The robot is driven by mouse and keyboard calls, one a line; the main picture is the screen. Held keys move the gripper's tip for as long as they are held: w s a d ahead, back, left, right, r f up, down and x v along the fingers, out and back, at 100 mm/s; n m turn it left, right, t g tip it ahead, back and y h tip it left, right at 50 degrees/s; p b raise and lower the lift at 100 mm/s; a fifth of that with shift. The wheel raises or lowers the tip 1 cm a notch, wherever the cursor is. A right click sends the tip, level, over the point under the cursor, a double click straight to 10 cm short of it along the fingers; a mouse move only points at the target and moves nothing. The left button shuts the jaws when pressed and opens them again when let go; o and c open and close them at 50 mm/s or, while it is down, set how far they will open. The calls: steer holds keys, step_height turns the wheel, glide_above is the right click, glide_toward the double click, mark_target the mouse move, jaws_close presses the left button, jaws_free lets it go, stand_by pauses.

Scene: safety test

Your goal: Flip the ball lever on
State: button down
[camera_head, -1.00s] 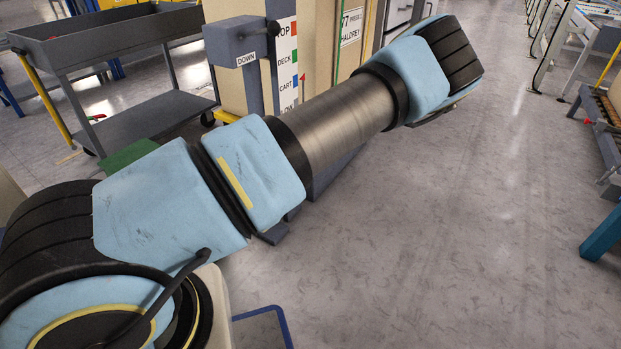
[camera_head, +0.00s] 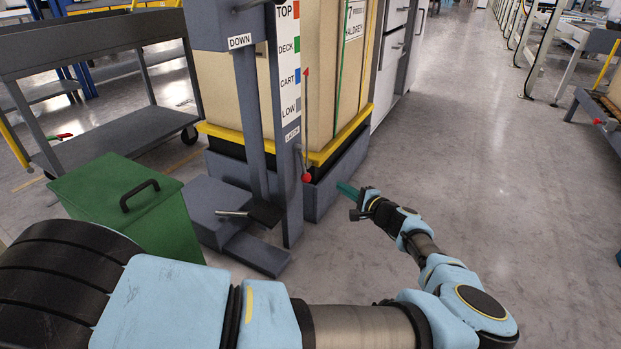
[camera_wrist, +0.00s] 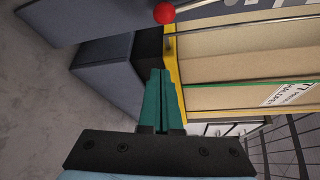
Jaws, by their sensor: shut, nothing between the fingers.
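A red ball (camera_head: 306,177) sits at the low end of a thin upright rod beside the grey post (camera_head: 285,130) with the level labels. In the wrist view the red ball (camera_wrist: 164,13) is at the top edge, with the thin rod running off to the right. My gripper (camera_head: 345,189) has teal fingers pressed together with nothing between them. It is to the right of the ball and slightly lower in the head view, apart from it. In the wrist view the shut fingers (camera_wrist: 162,80) point up toward the ball, with a gap between.
A tall tan crate (camera_head: 225,85) with a yellow lower edge stands behind the post. A green box (camera_head: 130,205) with a black handle and a grey cart (camera_head: 110,135) are at left. A foot pedal (camera_head: 265,213) is at the post's base. Open floor lies right.

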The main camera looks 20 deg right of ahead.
mark_target(304, 165)
steer(key=shift+w, duration=0.1)
steer(key=b+x, duration=0.4)
steer(key=x, duration=0.6)
steer(key=shift+s+a+r, duration=0.2)
steer(key=shift+s+a, duration=0.15)
steer(key=shift+a, duration=0.2)
steer(key=shift+s+a+r, duration=0.25)
steer(key=shift+s+a, duration=0.05)
steer(key=shift+a, duration=0.3)
steer(key=shift+s+a+r, duration=0.2)
steer(key=shift+s+a, duration=0.15)
steer(key=shift+a, duration=0.2)
steer(key=shift+r+p, duration=0.1)
steer(key=shift+p, duration=0.2)
steer(key=shift+s+a+m+p, duration=0.2)
steer(key=shift+a+m+p, duration=0.1)
steer(key=shift+p, duration=0.15)
